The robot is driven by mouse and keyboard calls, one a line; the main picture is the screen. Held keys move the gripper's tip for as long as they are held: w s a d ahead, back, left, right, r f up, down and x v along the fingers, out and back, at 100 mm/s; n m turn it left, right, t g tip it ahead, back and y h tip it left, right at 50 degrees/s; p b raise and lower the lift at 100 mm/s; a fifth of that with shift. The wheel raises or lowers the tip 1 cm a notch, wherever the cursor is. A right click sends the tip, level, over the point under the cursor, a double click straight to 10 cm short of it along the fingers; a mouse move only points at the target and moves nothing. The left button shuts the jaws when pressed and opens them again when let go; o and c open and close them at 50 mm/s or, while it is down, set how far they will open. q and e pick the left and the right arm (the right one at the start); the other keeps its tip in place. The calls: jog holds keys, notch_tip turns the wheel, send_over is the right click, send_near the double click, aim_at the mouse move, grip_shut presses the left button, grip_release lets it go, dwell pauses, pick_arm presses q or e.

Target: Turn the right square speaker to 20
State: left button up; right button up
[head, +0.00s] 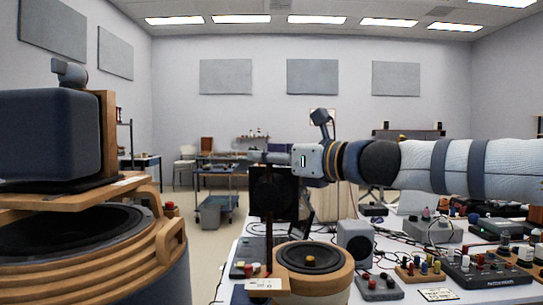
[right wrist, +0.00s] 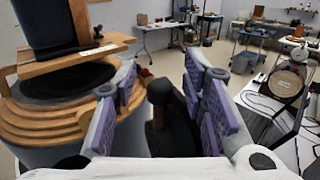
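My right arm comes in from the right, and its gripper (head: 266,158) points left in the head view. In the right wrist view its two purple-padded fingers (right wrist: 165,103) stand apart, with a dark upright piece (right wrist: 172,118) between them; contact is unclear. A black square speaker (head: 272,190) shows beneath the gripper in the head view. A large blue-grey box-shaped speaker (head: 45,135) with a wooden panel stands at the left on a round wooden base (head: 150,258), also in the right wrist view (right wrist: 45,22). No left gripper shows; a grey piece rises above the box.
A round wooden-rimmed speaker (head: 311,260) and a small grey square speaker (head: 356,243) are on the white table (head: 235,258). Control boxes, knobs and cables crowd its right side. A blue cart (head: 218,188) stands behind. Open floor lies between base and table.

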jog(key=v, duration=1.2)
